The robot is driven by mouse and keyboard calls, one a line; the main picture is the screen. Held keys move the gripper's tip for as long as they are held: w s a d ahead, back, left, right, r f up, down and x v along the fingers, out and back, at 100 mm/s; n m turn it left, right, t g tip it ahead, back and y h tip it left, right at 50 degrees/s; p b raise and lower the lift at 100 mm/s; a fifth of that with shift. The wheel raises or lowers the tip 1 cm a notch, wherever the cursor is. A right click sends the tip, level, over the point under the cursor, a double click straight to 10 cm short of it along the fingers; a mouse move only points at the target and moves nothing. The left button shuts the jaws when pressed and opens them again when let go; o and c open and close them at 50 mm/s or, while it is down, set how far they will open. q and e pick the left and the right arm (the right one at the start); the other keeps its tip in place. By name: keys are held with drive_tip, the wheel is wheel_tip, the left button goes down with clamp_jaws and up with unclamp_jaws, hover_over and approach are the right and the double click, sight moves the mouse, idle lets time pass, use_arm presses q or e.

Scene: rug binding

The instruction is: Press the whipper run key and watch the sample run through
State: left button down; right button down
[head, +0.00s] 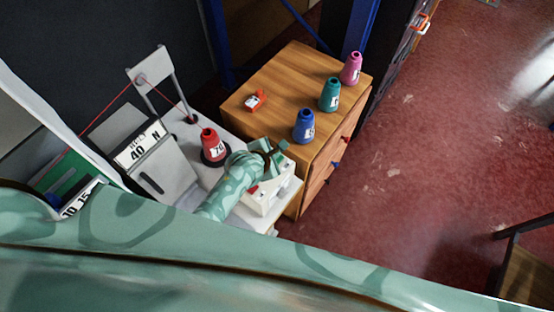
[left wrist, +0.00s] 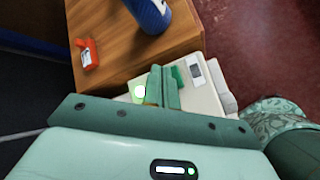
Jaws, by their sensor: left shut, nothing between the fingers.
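The white control box (head: 268,200) sits on the pale machine table, with a small red part (head: 253,190) on its near face. My left gripper (head: 268,152) is over this box and covers part of its top. In the left wrist view, my left gripper (left wrist: 163,86) is shut and empty, with its fingers over the box (left wrist: 203,98). A bright green lit key (left wrist: 139,91) shows just left of the fingers. I cannot tell whether the fingertips touch the box. The whipper machine (head: 160,165) stands left of it, with a label and red thread running to its upright arm. My right gripper is not in view.
A red cone (head: 210,147) stands on the machine table. The wooden cabinet (head: 290,75) behind carries a blue cone (head: 304,127), a green cone (head: 330,96), a pink cone (head: 351,69) and a small orange-red device (head: 255,101). The red floor at right is mostly clear.

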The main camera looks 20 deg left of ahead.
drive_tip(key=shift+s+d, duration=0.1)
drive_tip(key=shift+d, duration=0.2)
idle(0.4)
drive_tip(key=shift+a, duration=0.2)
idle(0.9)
use_arm(q)
drive_tip(key=shift+f, duration=0.2)
drive_tip(key=shift+f, duration=0.25)
